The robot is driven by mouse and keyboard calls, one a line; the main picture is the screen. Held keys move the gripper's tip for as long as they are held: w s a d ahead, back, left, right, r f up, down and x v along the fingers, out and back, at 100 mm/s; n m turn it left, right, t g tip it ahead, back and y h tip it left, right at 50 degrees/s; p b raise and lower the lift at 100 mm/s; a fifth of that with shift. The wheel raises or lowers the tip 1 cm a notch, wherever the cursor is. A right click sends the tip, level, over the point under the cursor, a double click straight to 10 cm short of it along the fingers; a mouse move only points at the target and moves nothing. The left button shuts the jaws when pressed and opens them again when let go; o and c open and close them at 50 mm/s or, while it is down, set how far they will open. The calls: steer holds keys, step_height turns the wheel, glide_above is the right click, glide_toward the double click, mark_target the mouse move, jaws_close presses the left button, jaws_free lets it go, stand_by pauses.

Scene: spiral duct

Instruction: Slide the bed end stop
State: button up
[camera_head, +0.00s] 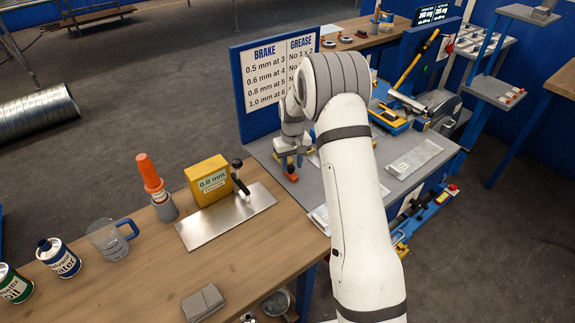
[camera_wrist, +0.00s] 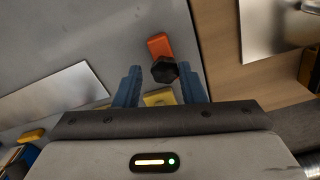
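What looks like the bed end stop (camera_wrist: 159,46) is an orange block with a black knob (camera_wrist: 164,69) beside it and a yellow part (camera_wrist: 159,98) nearer the palm, on a grey bed (camera_wrist: 100,35). In the head view its orange part (camera_head: 291,170) shows just below my gripper (camera_head: 284,158). In the wrist view my gripper (camera_wrist: 159,70) has its two blue fingers apart. The black knob lies between the fingertips, closer to the right one. I cannot tell whether either finger touches it. My arm hides part of the bed in the head view.
A blue sign board (camera_head: 273,85) stands close behind the gripper. A metal sheet (camera_head: 415,158) lies on the bed to the right. The wooden bench (camera_head: 150,260) in front holds a yellow gauge box (camera_head: 208,181), a steel plate (camera_head: 227,216), an orange-topped bottle (camera_head: 150,172) and a jug (camera_head: 108,239).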

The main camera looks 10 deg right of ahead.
mark_target(292, 167)
steer(key=o, duration=0.3)
step_height(292, 167, up, 8)
steer(key=shift+f+b, duration=0.25)
steer(key=shift+b, duration=0.65)
steer(key=shift+r, duration=0.15)
steer(key=shift+s, duration=0.1)
